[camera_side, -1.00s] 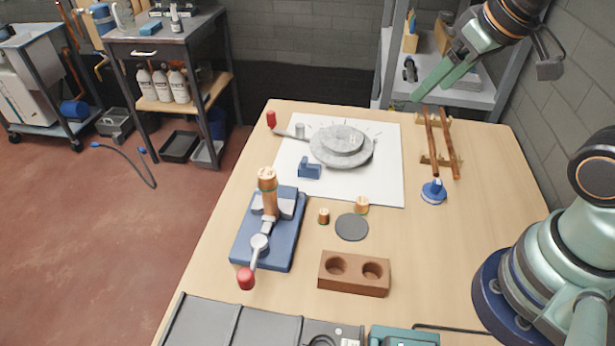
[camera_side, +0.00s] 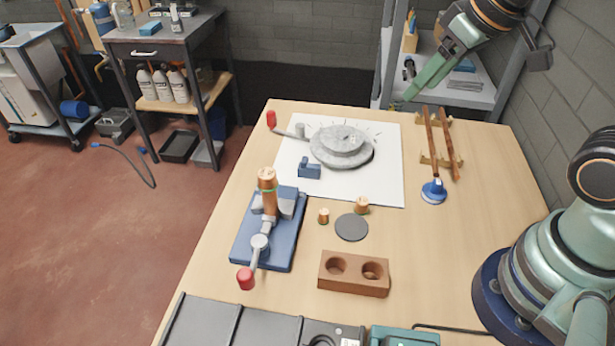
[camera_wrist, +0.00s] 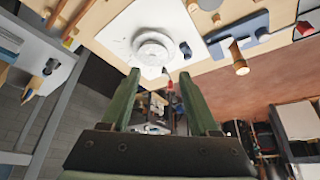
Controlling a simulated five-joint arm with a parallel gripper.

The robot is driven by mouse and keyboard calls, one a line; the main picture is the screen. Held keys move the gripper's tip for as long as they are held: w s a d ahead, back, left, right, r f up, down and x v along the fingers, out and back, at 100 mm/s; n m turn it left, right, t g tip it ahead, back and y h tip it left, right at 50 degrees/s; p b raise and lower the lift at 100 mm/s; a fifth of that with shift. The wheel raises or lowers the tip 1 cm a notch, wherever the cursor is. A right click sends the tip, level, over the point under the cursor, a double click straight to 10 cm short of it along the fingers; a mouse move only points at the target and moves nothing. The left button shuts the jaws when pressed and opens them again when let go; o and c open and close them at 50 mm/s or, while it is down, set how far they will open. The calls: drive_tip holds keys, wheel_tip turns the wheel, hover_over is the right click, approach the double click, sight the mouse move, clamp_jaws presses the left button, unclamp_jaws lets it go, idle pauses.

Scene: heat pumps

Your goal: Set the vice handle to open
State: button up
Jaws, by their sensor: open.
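The vice (camera_side: 240,243) has a blue base and stands upright at the left front of the wooden table. A copper fitting (camera_side: 267,179) stands upright in it. Its handle (camera_side: 259,246) is a grey lever that points toward the front edge and ends in a red knob (camera_side: 246,279). In the wrist view the vice (camera_wrist: 252,25) is at the upper right, with its red knob (camera_wrist: 305,27) at the edge. My gripper (camera_side: 407,97) is open and empty, raised beyond the table's far right, well away from the vice. Its two green fingers (camera_wrist: 159,75) are apart in the wrist view.
A grey round dial (camera_side: 343,146) with its own red-knobbed lever (camera_side: 271,119) lies on a white sheet. Copper pipes (camera_side: 440,140) rest on a rack at the right. A brown two-hole block (camera_side: 353,284) and a dark disc (camera_side: 351,228) stand near the vice.

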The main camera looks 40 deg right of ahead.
drive_tip(key=w+a+n+g+y, duration=0.1)
drive_tip(key=w+a+n+g, duration=0.2)
drive_tip(key=a, duration=0.6)
drive_tip(key=n+g+h, duration=0.1)
drive_tip(key=n+g, duration=0.1)
drive_tip(key=n, duration=0.9)
hover_over(245, 273)
wheel_tip(245, 273, down, 8)
drive_tip(key=shift+m, duration=0.3)
wheel_tip(245, 273, down, 12)
drive_tip(key=shift+r, duration=0.2)
clamp_jaws()
drive_tip(key=shift+r, duration=0.1)
